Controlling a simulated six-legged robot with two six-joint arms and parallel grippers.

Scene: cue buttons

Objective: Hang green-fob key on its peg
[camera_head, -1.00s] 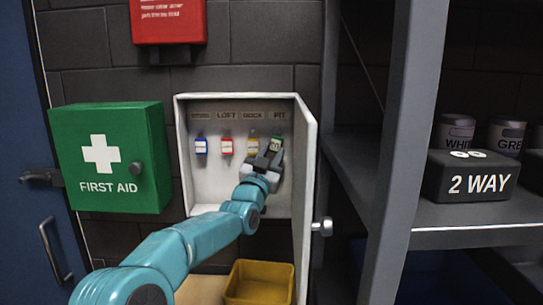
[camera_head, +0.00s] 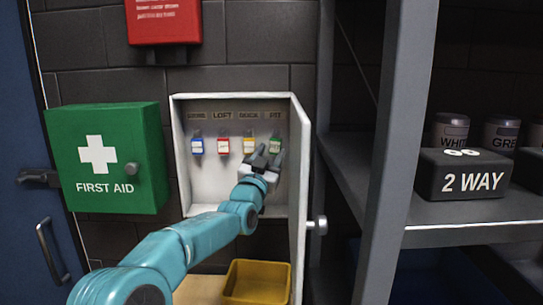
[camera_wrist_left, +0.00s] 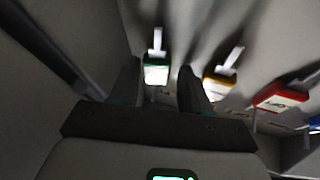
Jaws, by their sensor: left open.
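The green-fob key (camera_head: 275,145) hangs at the right end of the row in the open white key cabinet (camera_head: 181,150), under the label that reads PIT. In the left wrist view the green fob (camera_wrist_left: 156,74) hangs from a pale peg, just beyond and between my fingertips. My left gripper (camera_head: 268,157) is open and empty, a little below and left of the green fob in the head view. Its two dark fingers also show apart in the left wrist view (camera_wrist_left: 158,85). My right gripper is not in view.
Yellow (camera_head: 249,143), red (camera_head: 223,145) and blue (camera_head: 197,145) fobs hang left of the green one. The cabinet door (camera_head: 301,190) stands open at right. A yellow bin (camera_head: 257,283) sits below. A green first aid box (camera_head: 107,190) is at left, a shelf post (camera_head: 395,150) at right.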

